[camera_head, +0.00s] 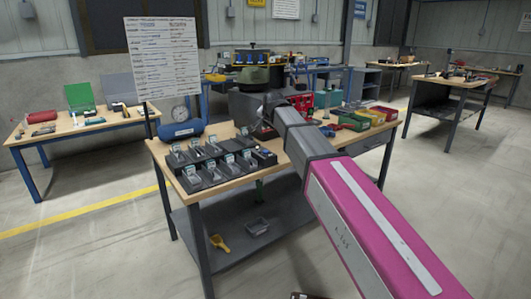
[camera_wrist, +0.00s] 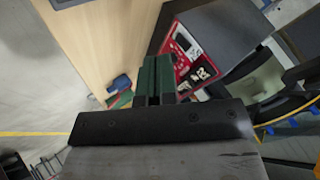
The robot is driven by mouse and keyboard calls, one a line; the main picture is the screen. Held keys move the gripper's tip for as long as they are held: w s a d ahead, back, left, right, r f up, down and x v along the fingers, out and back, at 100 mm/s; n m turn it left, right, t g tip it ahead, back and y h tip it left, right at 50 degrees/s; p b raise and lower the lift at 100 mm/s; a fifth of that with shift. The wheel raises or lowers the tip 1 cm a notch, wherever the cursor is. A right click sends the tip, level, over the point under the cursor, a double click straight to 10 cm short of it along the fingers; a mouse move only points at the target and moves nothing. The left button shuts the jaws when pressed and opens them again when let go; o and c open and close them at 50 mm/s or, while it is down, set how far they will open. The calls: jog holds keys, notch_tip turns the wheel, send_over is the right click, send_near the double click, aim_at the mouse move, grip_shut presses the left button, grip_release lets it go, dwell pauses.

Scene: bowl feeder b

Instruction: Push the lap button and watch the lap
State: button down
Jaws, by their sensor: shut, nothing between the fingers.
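My gripper (camera_wrist: 155,75) is shut and empty in the wrist view, its dark green fingers pressed together. Just beyond the fingertips is a red control panel (camera_wrist: 188,52) with white markings and small controls; I cannot tell which one is the lap button. I cannot tell whether the fingers touch the panel. In the head view the red panel (camera_head: 300,102) shows partly behind my arm, near the dark feeder machine with its round bowl (camera_head: 252,77). My gripper's tips are hidden in the head view behind my arm.
The wooden workbench (camera_head: 160,151) carries several black trays with small labelled cards (camera_head: 213,176), a blue-based dial scale (camera_head: 180,122) and coloured bins (camera_head: 372,116). A white sign board (camera_head: 162,57) stands at the back left. The floor in front is free.

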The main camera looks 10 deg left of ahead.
aim_at(267, 151)
jog(key=shift+f, duration=4.45)
jog(key=shift+f, duration=0.85)
jog(key=shift+r, duration=0.85)
jog(key=shift+r, duration=2.55)
